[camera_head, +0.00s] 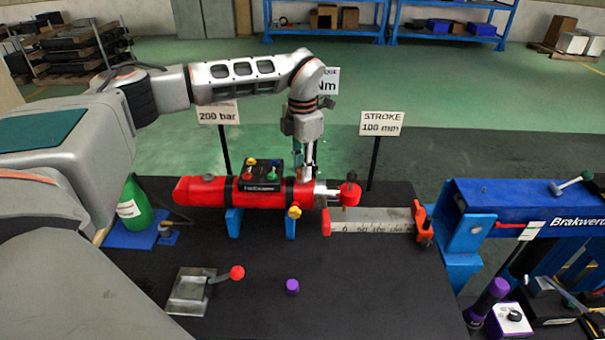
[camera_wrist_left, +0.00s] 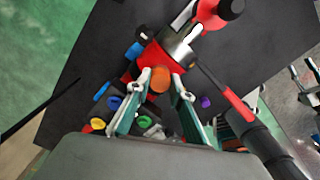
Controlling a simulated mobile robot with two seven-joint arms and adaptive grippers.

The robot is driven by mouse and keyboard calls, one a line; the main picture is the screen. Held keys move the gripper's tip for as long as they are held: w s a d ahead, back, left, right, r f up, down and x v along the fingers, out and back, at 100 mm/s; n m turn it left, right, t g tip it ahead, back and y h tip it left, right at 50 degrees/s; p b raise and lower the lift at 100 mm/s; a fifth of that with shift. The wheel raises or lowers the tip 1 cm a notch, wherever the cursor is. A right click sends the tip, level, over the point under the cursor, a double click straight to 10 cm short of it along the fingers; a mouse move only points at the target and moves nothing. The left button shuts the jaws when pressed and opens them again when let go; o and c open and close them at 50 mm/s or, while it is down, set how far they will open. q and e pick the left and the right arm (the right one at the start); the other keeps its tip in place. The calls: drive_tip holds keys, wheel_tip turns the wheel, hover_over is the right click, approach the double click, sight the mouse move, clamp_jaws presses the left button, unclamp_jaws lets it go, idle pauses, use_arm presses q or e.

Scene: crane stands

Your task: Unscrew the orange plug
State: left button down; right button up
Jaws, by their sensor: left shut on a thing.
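The red cylinder (camera_head: 225,191) lies level on blue supports on the black table, its rod end to the right. My left gripper (camera_head: 306,176) reaches straight down onto its right part. In the left wrist view, the round orange plug (camera_wrist_left: 159,79) sits between my left fingertips (camera_wrist_left: 161,82), in front of the red cylinder body (camera_wrist_left: 158,56). The gripper is shut on the plug. In the head view the fingers hide the plug. I cannot tell whether its thread is still in the cylinder. My right gripper is in neither view.
A valve block (camera_head: 259,175) with coloured knobs sits on the cylinder, left of my fingers. A red-knobbed lever (camera_head: 237,272) and a purple cap (camera_head: 292,287) are in front. Sign posts (camera_head: 375,160) stand behind. A blue crane arm (camera_head: 520,207) is at right.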

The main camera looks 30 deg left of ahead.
use_arm(q)
drive_tip(key=shift+r, duration=0.1)
drive_tip(key=n, duration=0.5)
drive_tip(key=shift+r, duration=0.1)
idle(0.4)
drive_tip(key=shift+n, duration=0.3)
drive_tip(key=shift+w+n, duration=0.1)
drive_tip(key=shift+n, duration=0.9)
drive_tip(key=shift+n+b, duration=0.35)
drive_tip(key=shift+n, duration=1.05)
